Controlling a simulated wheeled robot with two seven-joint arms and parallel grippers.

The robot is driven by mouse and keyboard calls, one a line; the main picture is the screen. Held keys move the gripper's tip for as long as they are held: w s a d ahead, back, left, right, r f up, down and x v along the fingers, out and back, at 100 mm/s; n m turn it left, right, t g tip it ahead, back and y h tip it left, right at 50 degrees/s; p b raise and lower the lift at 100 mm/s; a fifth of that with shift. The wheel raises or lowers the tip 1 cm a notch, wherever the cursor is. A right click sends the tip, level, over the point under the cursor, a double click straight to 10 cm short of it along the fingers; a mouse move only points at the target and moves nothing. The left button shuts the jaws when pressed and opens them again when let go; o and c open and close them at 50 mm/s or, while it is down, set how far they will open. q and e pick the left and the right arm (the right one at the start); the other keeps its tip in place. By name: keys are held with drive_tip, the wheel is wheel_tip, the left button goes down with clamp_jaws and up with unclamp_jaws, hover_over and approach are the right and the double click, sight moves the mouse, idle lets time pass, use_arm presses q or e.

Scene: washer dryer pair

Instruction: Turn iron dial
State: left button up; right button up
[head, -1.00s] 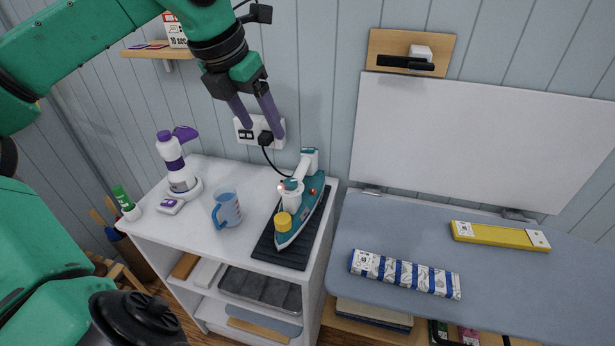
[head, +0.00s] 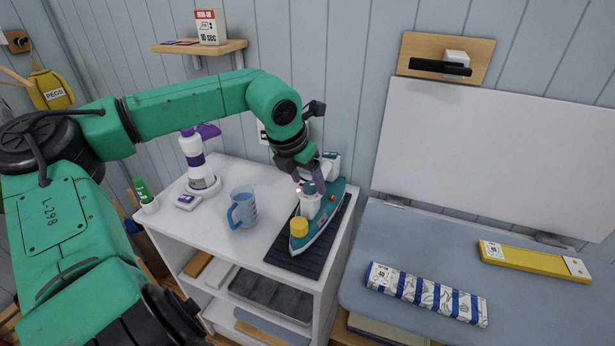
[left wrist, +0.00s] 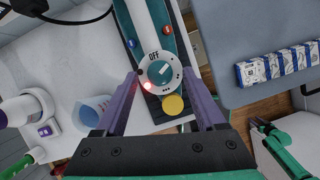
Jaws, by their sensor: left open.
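The teal and white iron (head: 322,222) lies on a dark ribbed mat (head: 286,262) on the white cabinet top. Its round dial (left wrist: 160,72) shows in the left wrist view, with a teal knob and the word OFF at its upper edge. A red light glows beside the dial. A yellow cap (left wrist: 173,105) sits close to the dial. My left gripper (head: 309,178) is over the iron, pointing down. In the left wrist view its purple fingers (left wrist: 165,100) are open, one to each side of the dial, apart from it.
A blue measuring cup (head: 243,208) stands left of the iron, with a white and purple bottle (head: 194,160) behind it.

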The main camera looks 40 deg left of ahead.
use_arm(q)
drive_tip(key=shift+w+f, duration=0.1)
drive_tip(key=shift+f, duration=0.2)
clamp_jaws()
